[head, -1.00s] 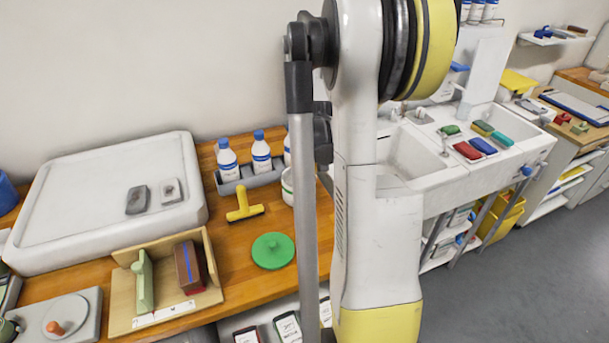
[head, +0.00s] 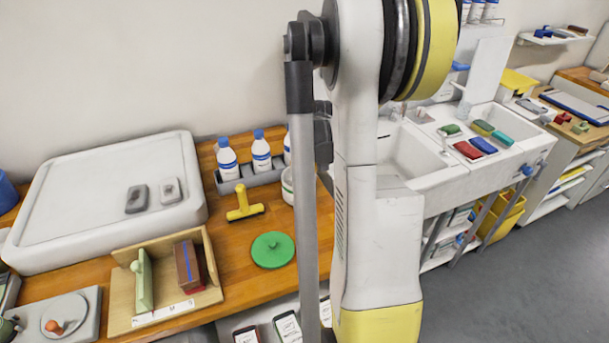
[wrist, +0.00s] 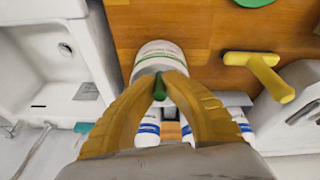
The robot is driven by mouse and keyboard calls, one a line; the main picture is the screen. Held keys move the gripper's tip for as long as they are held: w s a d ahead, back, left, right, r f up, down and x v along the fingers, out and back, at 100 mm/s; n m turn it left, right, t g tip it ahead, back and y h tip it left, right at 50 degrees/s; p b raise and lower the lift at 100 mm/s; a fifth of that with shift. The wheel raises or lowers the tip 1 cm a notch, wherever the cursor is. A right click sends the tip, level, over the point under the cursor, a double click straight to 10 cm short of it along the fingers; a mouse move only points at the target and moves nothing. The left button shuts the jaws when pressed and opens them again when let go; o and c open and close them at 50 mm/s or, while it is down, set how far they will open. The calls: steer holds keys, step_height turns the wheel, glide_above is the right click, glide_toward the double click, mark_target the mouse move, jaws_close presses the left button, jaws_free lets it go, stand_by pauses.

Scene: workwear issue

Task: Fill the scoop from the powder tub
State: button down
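The white powder tub (head: 288,186) stands on the wooden bench, mostly hidden behind my arm in the head view. In the wrist view the tub (wrist: 160,50) lies just beyond my fingertips, with a pale band of print on its side. My gripper (wrist: 160,86) has its two yellow fingers closed on a green handle, which I take to be the scoop (wrist: 159,91). The scoop's bowl is hidden, so I cannot tell whether it is inside the tub or holds powder. A green round lid (head: 272,250) lies flat on the bench.
White bottles with blue caps (head: 262,156) stand in a grey rack (head: 250,179) close to the tub. A yellow squeegee-like tool (head: 244,203) lies left of it. A wooden tray (head: 120,300) holds blocks. A sink (head: 425,165) is to the right.

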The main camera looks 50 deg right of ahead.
stand_by(0.4)
steer(key=shift+r+p, duration=2.45)
steer(key=shift+r, duration=1.1)
steer(key=shift+f, duration=0.1)
